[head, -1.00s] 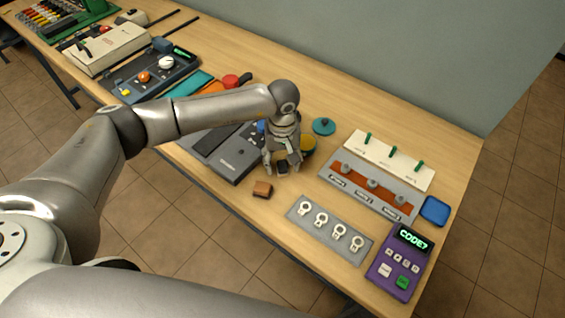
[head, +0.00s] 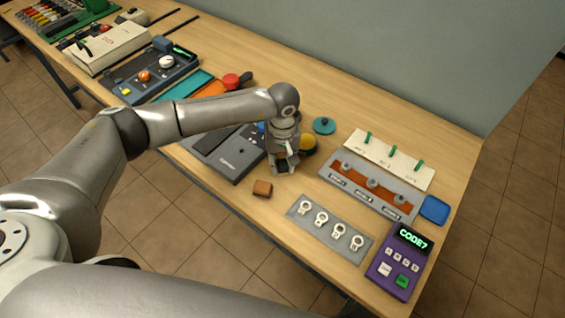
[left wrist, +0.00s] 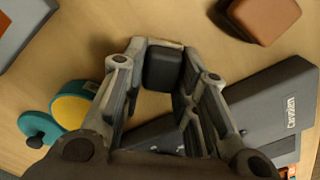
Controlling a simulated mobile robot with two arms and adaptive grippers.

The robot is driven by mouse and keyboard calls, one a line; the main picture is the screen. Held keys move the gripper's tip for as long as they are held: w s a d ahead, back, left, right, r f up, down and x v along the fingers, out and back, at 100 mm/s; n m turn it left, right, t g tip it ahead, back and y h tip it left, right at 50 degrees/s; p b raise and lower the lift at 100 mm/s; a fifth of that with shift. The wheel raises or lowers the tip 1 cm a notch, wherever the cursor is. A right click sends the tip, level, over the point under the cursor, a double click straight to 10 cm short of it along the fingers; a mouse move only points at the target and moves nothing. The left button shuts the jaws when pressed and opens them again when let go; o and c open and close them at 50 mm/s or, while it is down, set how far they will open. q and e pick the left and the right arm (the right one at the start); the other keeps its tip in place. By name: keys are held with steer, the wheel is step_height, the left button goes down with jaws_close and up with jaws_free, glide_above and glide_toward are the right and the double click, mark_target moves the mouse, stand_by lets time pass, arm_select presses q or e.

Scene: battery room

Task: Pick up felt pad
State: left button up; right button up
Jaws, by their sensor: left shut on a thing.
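The felt pad appears to be the small dark block (left wrist: 162,68) between my fingers in the left wrist view; I cannot see its texture. My left gripper (head: 283,168) (left wrist: 160,60) points down over the table, just right of the grey case, and is shut on this dark block. In the head view the fingers hide most of the block. I cannot tell whether it still touches the table. My right gripper is not in view.
A brown block (head: 262,188) lies just in front of the gripper. The grey case (head: 232,165) is on its left, a yellow-and-teal round container (left wrist: 70,108) close by. A grey plate with white rings (head: 330,230) and a purple keypad (head: 399,262) stand to the right.

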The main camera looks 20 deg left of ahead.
arm_select(q)
steer(key=shift+w+r, duration=0.1)
steer(key=shift+r, duration=0.45)
steer(key=s+r+b, duration=0.6)
steer(key=s+r, duration=0.6)
steer(key=s, duration=0.2)
steer(key=shift+a, duration=0.2)
steer(key=shift+s, duration=0.1)
steer(key=o, duration=0.3)
steer(key=c, duration=0.3)
steer(key=shift+c, duration=0.2)
